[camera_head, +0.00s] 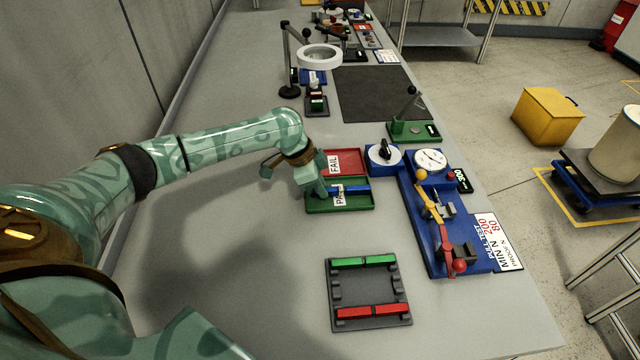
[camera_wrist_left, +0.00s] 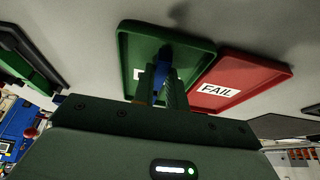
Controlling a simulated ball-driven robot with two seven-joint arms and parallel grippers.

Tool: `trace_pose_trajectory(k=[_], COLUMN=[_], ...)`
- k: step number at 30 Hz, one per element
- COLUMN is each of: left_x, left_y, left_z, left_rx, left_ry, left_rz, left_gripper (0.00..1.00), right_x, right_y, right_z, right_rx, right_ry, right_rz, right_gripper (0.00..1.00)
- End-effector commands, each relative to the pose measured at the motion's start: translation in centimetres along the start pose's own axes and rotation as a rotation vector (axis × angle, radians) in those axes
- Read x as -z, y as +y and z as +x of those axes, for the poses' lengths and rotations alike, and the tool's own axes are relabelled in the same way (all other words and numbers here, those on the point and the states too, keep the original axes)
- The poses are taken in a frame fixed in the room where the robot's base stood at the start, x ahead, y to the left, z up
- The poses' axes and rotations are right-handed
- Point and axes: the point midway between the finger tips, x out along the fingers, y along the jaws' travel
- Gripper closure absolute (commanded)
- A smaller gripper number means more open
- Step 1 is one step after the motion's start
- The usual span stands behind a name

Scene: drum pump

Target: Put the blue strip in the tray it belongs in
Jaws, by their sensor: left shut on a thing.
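The blue strip (camera_head: 355,189) is in my left gripper (camera_head: 325,188), which is shut on it at the green tray. The strip lies across the tray in the head view; I cannot tell whether it touches the tray floor. In the left wrist view the blue strip (camera_wrist_left: 163,66) shows between the fingers, over the tray. The green tray (camera_head: 368,207) has a white label, partly hidden by the gripper, that seems to read PASS. The red tray (camera_head: 354,154), labelled FAIL, is empty just behind it. My right gripper is not in view.
A dark rack (camera_head: 371,290) with green and red strips lies at the front. Right of the trays stands a blue pull tester (camera_head: 421,228) with a dial (camera_head: 430,160), clamps and a sign reading MIN N. A blue knob box (camera_head: 383,155) is beside it. The left bench is clear.

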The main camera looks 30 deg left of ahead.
Motion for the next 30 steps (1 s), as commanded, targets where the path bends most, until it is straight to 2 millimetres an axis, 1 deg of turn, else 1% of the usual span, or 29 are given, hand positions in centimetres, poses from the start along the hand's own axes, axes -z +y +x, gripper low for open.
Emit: trace_pose_trajectory(k=[30], left_x=[-0.10], left_y=[-0.04], left_z=[0.19], left_rx=[0.000], left_ry=[0.000], left_rz=[0.000], left_gripper=[1.00], right_x=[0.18], right_y=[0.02], right_z=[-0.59], right_rx=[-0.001], right_ry=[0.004], right_rz=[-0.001], right_gripper=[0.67])
